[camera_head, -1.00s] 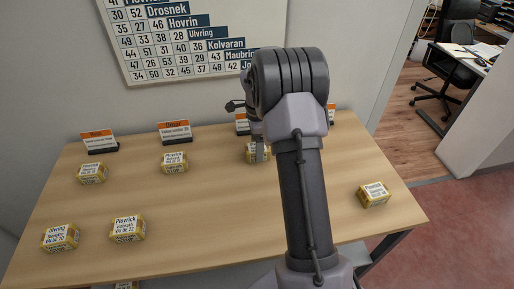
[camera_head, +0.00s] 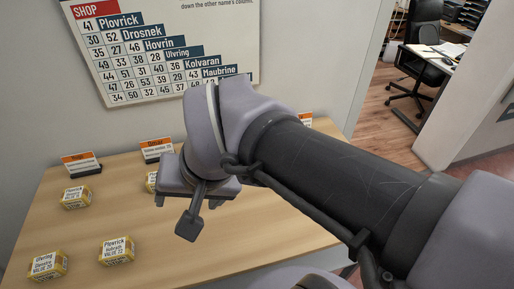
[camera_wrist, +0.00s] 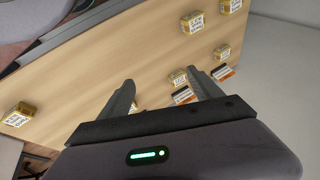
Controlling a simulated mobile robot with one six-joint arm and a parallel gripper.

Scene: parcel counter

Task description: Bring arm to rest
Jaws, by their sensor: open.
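My arm reaches across the head view from the lower right, with its wrist over the middle of the table (camera_head: 215,232). My gripper (camera_wrist: 160,78) shows in the wrist view with its two fingers apart and nothing between them. It hangs above the tabletop, clear of the parcels. In the head view the fingers are hard to make out behind the wrist. Yellow-and-white parcels lie on the table: one at the back left (camera_head: 76,196), one at the front left (camera_head: 47,265), one right of that (camera_head: 117,250), and one partly hidden by the wrist (camera_head: 151,181).
Orange-topped signs stand along the table's back, at the left (camera_head: 81,162) and the middle (camera_head: 157,149); another is mostly hidden by my arm. A number chart (camera_head: 160,50) hangs on the wall. A lone parcel (camera_wrist: 19,114) shows in the wrist view. An office chair (camera_head: 420,60) stands beyond the opening.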

